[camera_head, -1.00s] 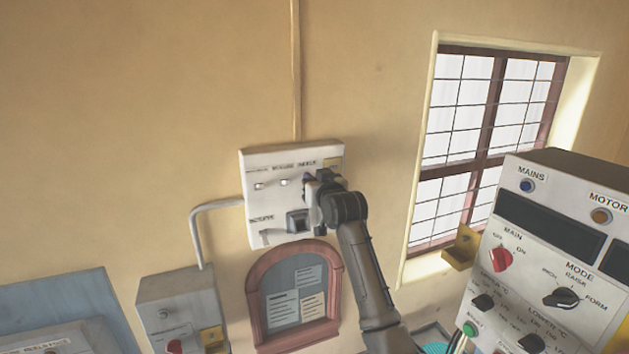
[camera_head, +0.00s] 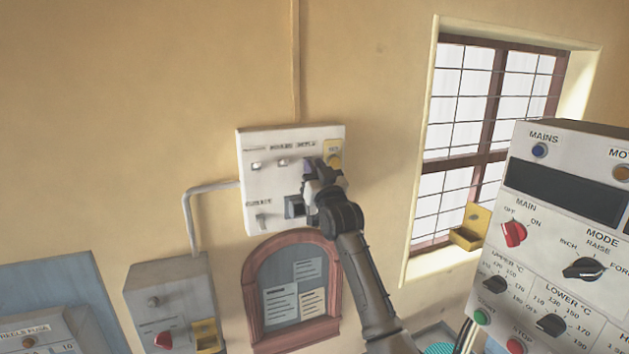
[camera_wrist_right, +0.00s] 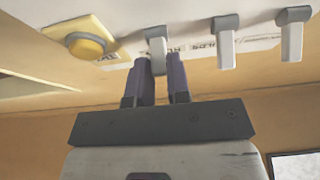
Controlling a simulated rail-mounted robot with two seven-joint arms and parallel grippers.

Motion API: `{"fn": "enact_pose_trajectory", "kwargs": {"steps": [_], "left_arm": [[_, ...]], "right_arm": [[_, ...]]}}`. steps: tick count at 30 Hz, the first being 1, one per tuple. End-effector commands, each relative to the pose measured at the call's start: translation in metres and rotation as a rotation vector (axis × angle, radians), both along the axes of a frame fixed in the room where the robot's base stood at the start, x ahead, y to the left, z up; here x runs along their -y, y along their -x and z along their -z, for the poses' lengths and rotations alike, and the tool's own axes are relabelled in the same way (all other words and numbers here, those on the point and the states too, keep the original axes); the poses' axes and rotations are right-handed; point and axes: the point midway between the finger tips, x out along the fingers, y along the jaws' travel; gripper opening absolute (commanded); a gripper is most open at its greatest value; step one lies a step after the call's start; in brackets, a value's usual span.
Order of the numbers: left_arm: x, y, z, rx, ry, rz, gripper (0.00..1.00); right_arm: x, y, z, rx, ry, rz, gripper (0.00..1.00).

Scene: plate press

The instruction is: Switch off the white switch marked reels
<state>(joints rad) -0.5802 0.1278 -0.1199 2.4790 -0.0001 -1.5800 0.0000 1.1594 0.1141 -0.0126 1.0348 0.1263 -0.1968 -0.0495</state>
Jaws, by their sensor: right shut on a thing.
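A white switch panel (camera_head: 268,190) hangs on the wall in the head view, with a row of white toggle switches near its top. Two of them, the left (camera_head: 256,166) and the middle (camera_head: 283,162), show clear of the gripper. My right gripper (camera_head: 309,168) is at the rightmost switch, beside the yellow button, and covers it in this view. In the wrist view the right gripper (camera_wrist_right: 160,62) is shut on that white switch lever (camera_wrist_right: 156,46), its purple fingers on either side. The lettering there is upside down and partly hidden. My left gripper is not in view.
The yellow button (camera_wrist_right: 86,45) sits close beside the held switch; another toggle (camera_wrist_right: 226,45) hangs on its other side. Below on the panel are a dark box (camera_head: 294,206) and a lower switch (camera_head: 262,220). A large control console (camera_head: 560,230) stands at the right.

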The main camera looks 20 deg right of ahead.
Motion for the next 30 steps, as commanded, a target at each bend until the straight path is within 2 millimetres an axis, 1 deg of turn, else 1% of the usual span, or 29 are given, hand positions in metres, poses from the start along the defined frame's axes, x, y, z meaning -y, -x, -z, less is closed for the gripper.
{"fn": "enact_pose_trajectory", "kwargs": {"steps": [1,3,15,16,23,24,30], "left_arm": [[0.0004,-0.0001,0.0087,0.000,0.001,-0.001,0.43],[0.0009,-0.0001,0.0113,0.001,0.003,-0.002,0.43],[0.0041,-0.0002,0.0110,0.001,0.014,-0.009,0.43],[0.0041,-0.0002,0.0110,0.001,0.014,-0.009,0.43],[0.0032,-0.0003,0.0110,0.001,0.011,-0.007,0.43],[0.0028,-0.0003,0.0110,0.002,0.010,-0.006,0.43],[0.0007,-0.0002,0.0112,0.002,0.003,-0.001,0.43]], "right_arm": [[0.0002,-0.0006,0.0062,0.021,0.003,0.001,0.00],[0.0002,-0.0008,0.0060,0.046,0.004,0.001,0.00],[0.0002,-0.0005,0.0040,0.068,0.004,0.000,0.00],[0.0002,-0.0005,0.0040,0.068,0.004,0.000,0.19],[0.0001,-0.0004,0.0039,0.068,0.004,0.000,0.41],[0.0001,-0.0004,0.0038,0.068,0.004,0.000,0.43],[0.0000,-0.0002,0.0038,0.068,0.003,0.000,0.43]]}}
